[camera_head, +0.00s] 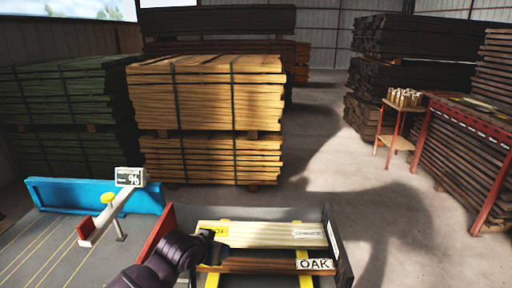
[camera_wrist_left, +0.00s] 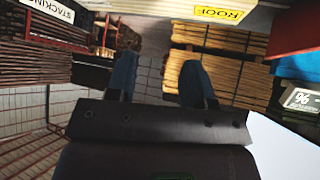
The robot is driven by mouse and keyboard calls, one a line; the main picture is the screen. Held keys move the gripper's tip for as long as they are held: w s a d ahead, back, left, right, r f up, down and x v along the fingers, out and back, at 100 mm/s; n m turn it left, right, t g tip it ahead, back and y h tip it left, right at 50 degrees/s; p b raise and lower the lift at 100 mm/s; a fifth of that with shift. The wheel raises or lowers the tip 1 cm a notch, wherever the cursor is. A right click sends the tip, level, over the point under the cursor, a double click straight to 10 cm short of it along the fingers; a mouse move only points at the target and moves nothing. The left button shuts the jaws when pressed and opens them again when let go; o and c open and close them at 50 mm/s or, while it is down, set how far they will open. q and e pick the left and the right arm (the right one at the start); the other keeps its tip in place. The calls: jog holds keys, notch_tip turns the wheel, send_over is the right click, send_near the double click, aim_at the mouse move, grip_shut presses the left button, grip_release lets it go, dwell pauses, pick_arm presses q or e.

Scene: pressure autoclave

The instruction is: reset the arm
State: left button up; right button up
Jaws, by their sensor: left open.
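My left arm (camera_head: 170,262) comes in from the bottom of the head view and reaches over the left side of a tray with a red left wall (camera_head: 167,226). In the left wrist view the blue fingers of my left gripper (camera_wrist_left: 159,78) stand apart with nothing between them. The fingertips are not clear in the head view. A pale board (camera_head: 268,233) with a yellow label lies in the tray. A dark brown board (camera_head: 250,265) lies in front of it, by a white OAK label (camera_head: 315,264). My right gripper is not in view.
A blue panel (camera_head: 95,194), a percent display (camera_head: 130,177) and a yellow knob (camera_head: 107,198) stand left of the tray. Tall lumber stacks (camera_head: 205,95) stand behind. A red-legged stand (camera_head: 398,135) is at the right. Open floor (camera_head: 400,230) lies right of the tray.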

pick_arm(q)
jog(key=s+a+f+n+t+y+b, duration=0.1)
jog(key=s+a+f, duration=0.4)
jog(key=s, duration=0.4)
jog(key=s+a+f+n+t+y, duration=0.1)
jog(key=s+a+f, duration=0.5)
jog(key=s, duration=0.3)
jog(key=s+a+f+n+t+y+b, duration=0.1)
jog(key=s+a+f, duration=0.4)
jog(key=s, duration=0.5)
notch_tip(320, 180, down, 2)
jog(key=shift+a+f+y+b, duration=0.1)
jog(key=shift+a+y+b, duration=0.25)
jog(key=shift+y, duration=0.15)
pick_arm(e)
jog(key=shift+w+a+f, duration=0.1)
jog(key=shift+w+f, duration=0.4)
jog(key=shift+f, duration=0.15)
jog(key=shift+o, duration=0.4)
